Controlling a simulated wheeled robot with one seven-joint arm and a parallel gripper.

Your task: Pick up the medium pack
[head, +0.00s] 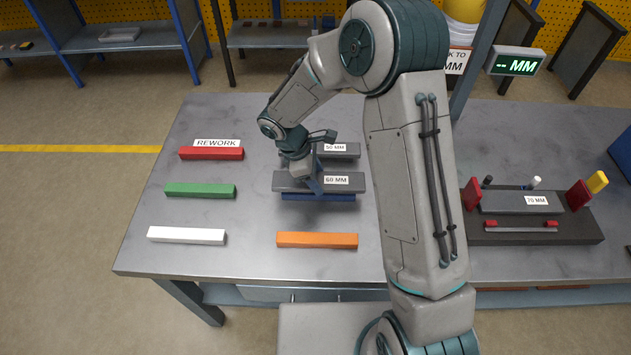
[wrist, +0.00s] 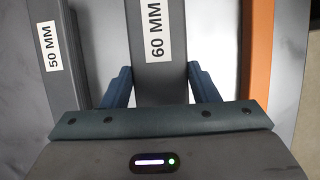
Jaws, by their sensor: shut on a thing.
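A grey pack labelled 60 MM (head: 290,182) is at the middle of the table, over a blue bar (head: 300,197). I cannot tell whether it rests on the bar or is held just above it. My gripper (head: 315,172) comes down from above and is shut on the 60 MM pack. In the wrist view, the blue fingers of my gripper (wrist: 160,82) stand on both sides of the pack (wrist: 158,75). A grey 50 MM pack (head: 350,156) lies just behind. A grey 70 MM pack (head: 505,203) sits in a dark fixture (head: 570,233) at the right.
Red (head: 211,153), green (head: 200,190) and white (head: 186,236) bars lie at the left of the grey table (head: 255,260). An orange bar (head: 317,240) lies in front of the pack. A display reading "-- MM" (head: 515,62) stands behind the fixture. Bare table lies between the bars.

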